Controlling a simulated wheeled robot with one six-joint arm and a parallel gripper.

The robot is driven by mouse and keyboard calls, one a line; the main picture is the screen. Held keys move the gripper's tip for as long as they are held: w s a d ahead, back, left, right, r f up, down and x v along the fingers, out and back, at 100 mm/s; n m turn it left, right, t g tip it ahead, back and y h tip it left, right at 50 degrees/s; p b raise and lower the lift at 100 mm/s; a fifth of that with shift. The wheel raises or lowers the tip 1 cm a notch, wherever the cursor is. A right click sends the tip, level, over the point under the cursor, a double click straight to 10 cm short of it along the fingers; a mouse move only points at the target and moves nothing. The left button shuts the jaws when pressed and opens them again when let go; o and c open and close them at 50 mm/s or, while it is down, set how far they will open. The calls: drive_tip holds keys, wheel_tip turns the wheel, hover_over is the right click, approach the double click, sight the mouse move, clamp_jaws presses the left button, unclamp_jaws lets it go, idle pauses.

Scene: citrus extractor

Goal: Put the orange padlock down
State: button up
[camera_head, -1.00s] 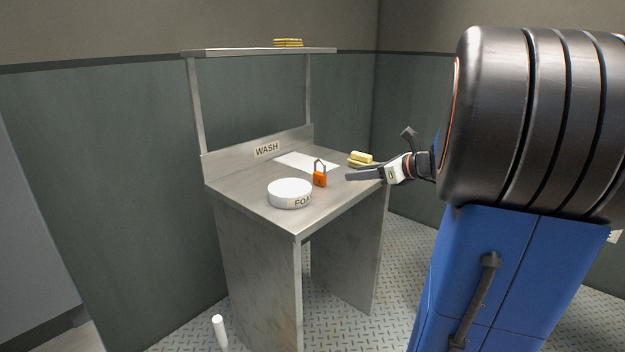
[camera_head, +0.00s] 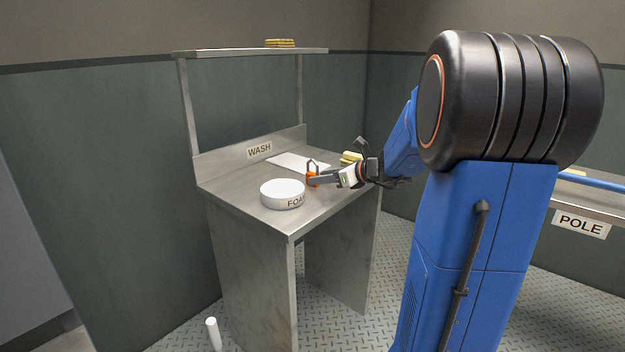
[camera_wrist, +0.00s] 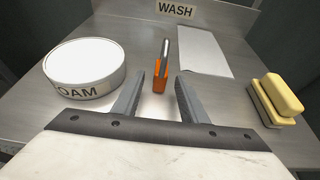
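The orange padlock (camera_head: 311,178) stands upright on the metal wash table (camera_head: 240,192), with its shackle up. In the wrist view the padlock (camera_wrist: 158,78) is seen nearly edge-on. My gripper (camera_wrist: 161,80) is open, with one finger on each side of the padlock near the fingertips. Gaps show between the padlock and both fingers. In the head view my gripper (camera_head: 316,181) reaches in from the right and hides part of the padlock's body.
A round white FOAM tub (camera_head: 283,194) is left of the padlock. A white sheet (camera_head: 290,161) lies behind it, and yellow sponges (camera_wrist: 277,98) are to the right. A WASH sign (camera_wrist: 175,10) is on the backboard. A shelf (camera_head: 240,51) spans above the table.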

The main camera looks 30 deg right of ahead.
drive_tip(key=shift+x, duration=2.4)
clamp_jaws()
drive_tip(key=shift+r, duration=0.1)
wheel_tip(320, 180, up, 10)
drive_tip(key=shift+f, duration=0.1)
